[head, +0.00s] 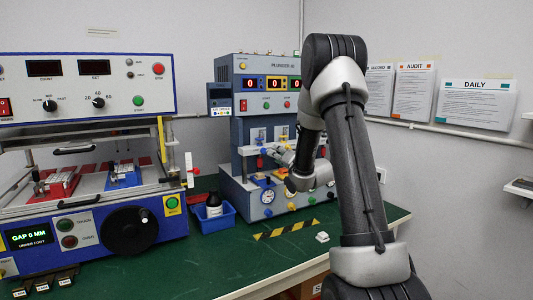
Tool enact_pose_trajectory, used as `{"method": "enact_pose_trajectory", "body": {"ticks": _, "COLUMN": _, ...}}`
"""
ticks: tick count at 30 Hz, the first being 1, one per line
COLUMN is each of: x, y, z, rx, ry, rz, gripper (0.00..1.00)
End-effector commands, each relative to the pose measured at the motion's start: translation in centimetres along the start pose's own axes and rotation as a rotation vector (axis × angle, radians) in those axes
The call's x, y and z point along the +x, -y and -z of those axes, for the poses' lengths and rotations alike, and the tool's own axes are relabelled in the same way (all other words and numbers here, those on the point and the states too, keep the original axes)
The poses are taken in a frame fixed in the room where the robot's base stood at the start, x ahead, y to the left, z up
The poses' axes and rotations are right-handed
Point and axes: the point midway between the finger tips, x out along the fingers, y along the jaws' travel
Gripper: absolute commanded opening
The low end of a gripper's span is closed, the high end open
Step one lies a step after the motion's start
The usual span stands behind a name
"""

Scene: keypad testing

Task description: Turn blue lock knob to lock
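The grey-blue plunger tester (225,130) stands on the green table. A small blue knob (268,212) shows low on its front, left of a yellow-green knob (291,206). A small blue part also shows higher up, close to my gripper; I cannot tell whether it is a lock knob. My arm reaches down from the right, and my gripper (276,153) is at the tester's middle bay, above the lower knobs. It is small and partly merged with the parts behind it, so its fingers and any contact are unclear. No knob's lock position can be read.
A larger blue and white test machine (90,125) stands at left. A striped strip (287,229) and small white block (322,237) lie in front. The table's front middle is clear.

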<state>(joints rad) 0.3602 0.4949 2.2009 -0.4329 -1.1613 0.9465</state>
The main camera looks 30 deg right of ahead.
Motion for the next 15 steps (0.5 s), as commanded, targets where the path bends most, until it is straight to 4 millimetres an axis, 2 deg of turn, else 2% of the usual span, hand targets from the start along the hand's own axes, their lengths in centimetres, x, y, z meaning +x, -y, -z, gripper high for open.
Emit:
{"method": "enact_pose_trajectory", "body": {"ticks": 5, "x": 1.8, "y": 0.1, "z": 0.0, "rx": 0.023, "ry": -0.002, "rz": 0.003, "gripper": 0.34}}
{"method": "enact_pose_trajectory", "body": {"ticks": 12, "x": 5.8, "y": 0.0, "z": 0.0, "rx": 0.022, "ry": -0.001, "rz": 0.002, "gripper": 0.34}}
{"method": "enact_pose_trajectory", "body": {"ticks": 15, "x": 7.0, "y": 0.0, "z": 0.0, "rx": 0.021, "ry": -0.001, "rz": 0.001, "gripper": 0.34}}
